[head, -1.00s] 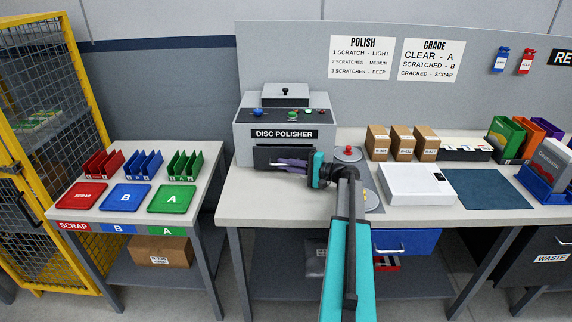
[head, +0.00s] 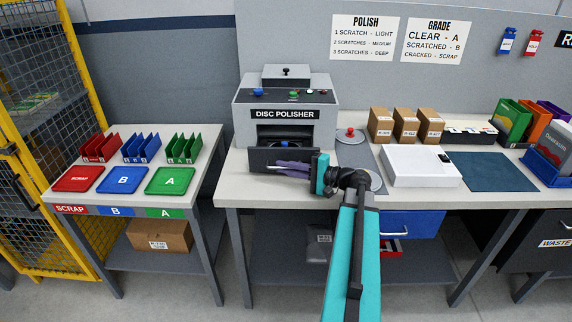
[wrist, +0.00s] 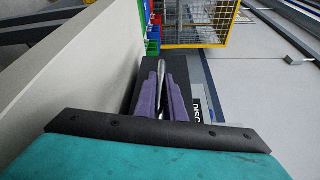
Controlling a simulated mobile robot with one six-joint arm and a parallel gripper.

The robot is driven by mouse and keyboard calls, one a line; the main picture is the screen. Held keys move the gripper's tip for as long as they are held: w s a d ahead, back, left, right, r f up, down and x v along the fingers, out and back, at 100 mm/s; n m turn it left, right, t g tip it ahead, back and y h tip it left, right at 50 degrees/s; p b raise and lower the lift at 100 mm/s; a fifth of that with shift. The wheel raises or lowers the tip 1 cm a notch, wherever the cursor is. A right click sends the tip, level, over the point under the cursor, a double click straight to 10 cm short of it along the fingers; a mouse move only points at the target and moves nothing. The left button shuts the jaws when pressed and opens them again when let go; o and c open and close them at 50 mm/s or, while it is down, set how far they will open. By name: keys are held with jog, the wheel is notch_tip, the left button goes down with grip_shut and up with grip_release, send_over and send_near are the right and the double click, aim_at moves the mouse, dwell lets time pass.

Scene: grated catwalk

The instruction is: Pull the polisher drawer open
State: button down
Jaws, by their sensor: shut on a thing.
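The disc polisher (head: 285,112) is a grey box with a dark label, standing on the bench against the back panel. Its dark drawer (head: 263,158) stands pulled out at the front, and the opening above it shows a blue round part (head: 285,144) inside. My gripper (head: 288,168) has purple fingers at the drawer's front. In the wrist view the fingers (wrist: 163,100) are closed around the silver bar handle (wrist: 161,75) of the drawer. The fingers hide part of the drawer front in the head view.
A red button (head: 350,132) and a white box (head: 420,166) stand right of the polisher. Cardboard boxes (head: 406,125) stand behind. A side table at left holds red, blue and green trays (head: 170,181) and racks. A yellow mesh cage (head: 60,110) stands far left.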

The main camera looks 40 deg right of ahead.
jog(key=shift+s+a, duration=0.65)
jog(key=shift+s, duration=0.05)
jog(key=c, duration=1.8)
grip_release()
jog(key=shift+c, duration=0.2)
jog(key=shift+b+v, duration=1.25)
jog(key=shift+v, duration=5.7)
jog(key=shift+f, duration=0.1)
